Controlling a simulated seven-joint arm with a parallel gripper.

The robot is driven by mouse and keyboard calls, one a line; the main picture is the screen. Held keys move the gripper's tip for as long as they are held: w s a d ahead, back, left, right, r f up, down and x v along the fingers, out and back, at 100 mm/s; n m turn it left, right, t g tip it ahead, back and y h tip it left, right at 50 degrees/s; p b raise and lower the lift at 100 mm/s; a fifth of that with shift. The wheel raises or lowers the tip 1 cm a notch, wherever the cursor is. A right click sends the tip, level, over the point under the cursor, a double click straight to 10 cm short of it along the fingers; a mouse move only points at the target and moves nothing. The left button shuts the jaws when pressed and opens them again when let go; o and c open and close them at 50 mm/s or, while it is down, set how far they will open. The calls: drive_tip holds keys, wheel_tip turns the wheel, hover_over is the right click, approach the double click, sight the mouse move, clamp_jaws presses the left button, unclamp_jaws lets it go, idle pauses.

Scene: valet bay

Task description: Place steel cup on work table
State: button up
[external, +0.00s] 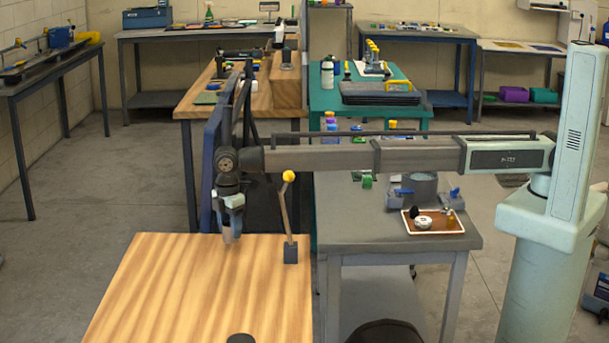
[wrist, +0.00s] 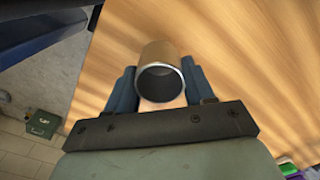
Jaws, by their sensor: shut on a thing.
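The steel cup (wrist: 160,58) is a plain metal cylinder with its open mouth toward the wrist camera. My gripper (wrist: 160,88) is shut on it, with a blue finger on each side. In the external view my gripper (external: 231,212) points down over the far left part of a light wooden table top (external: 190,300), and the cup (external: 230,234) shows small below its fingers. I take this wooden top to be the work table. The cup is close to the wood, but I cannot tell whether it touches.
A post with a yellow ball (external: 289,177) on a dark block stands on the wooden top just right of my gripper. A dark round object (external: 240,339) is at the near edge. A grey table (external: 400,237) with a brown tray (external: 447,226) stands to the right. The wood's middle is clear.

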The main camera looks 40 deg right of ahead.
drive_tip(key=shift+f, duration=1.25)
drive_tip(key=shift+f, duration=0.15)
drive_tip(key=o, duration=1)
wheel_tip(320, 180, up, 12)
drive_tip(key=shift+r, duration=0.2)
drive_tip(key=shift+o, duration=0.3)
